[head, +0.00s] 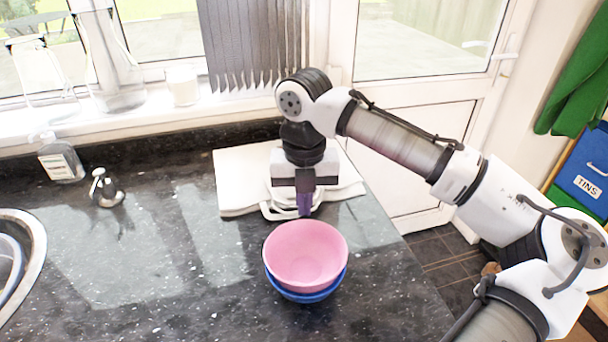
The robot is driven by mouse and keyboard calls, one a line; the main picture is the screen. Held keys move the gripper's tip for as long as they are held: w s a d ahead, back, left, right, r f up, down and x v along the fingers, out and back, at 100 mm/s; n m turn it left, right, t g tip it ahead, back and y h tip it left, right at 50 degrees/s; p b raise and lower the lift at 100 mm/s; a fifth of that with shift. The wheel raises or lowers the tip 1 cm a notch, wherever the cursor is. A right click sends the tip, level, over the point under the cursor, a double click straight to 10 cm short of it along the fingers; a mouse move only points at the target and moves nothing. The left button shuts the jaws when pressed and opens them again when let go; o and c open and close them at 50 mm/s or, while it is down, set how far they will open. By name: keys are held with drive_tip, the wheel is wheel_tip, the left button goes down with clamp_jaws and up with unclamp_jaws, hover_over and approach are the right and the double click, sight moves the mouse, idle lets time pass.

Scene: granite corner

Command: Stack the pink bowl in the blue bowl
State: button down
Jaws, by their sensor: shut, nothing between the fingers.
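The pink bowl (306,255) sits upright inside the blue bowl (304,297) on the dark granite counter. Only the blue bowl's lower front and side rim shows below the pink one. My gripper (304,208) is just behind the bowls in the picture, above the counter and pointing down. Its fingers are shut and empty, apart from the pink bowl's far rim.
A folded white cloth or board (238,180) lies behind my gripper. A soap bottle (60,158) and a small metal item (105,188) stand at the left. A sink edge (30,235) is at far left. The counter's right edge drops to the floor.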

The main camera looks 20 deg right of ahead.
sight(306, 224)
drive_tip(key=shift+s+a+r, duration=0.1)
drive_tip(key=shift+s+a, duration=0.1)
drive_tip(key=shift+s, duration=0.55)
drive_tip(key=shift+s+a+r, duration=0.1)
drive_tip(key=shift+s+a, duration=0.05)
drive_tip(key=shift+s, duration=0.6)
drive_tip(key=shift+s+a+p, duration=0.25)
drive_tip(key=shift+s+p, duration=0.55)
drive_tip(key=shift+s, duration=0.3)
wheel_tip(306, 224, up, 14)
